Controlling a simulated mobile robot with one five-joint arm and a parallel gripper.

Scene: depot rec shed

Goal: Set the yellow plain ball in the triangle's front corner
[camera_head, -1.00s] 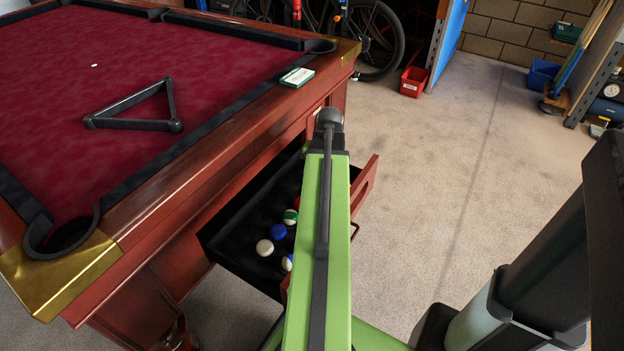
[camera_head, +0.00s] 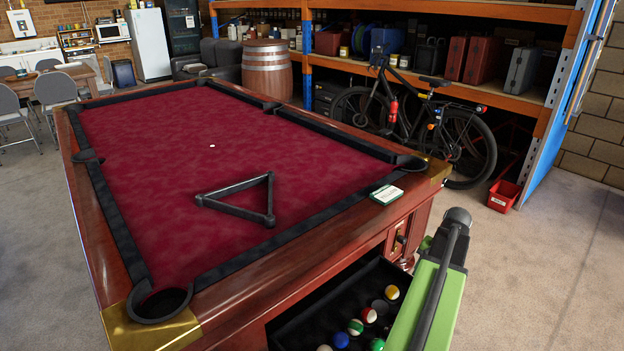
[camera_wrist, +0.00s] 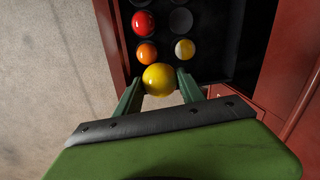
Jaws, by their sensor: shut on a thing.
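The yellow plain ball (camera_wrist: 159,79) is between the fingers of my gripper (camera_wrist: 160,84) in the wrist view, and the gripper is shut on it. It looks larger and closer than the balls behind it. In the head view my arm hides the gripper and this ball. The triangle is empty, with one corner pointing left and two at the right.
The open drawer (camera_head: 290,330) below the table holds several balls, including a yellow-striped one (camera_head: 391,292). In the wrist view a red ball (camera_wrist: 143,22) and an orange ball (camera_wrist: 146,53) sit nearby. The cloth around the triangle is clear.

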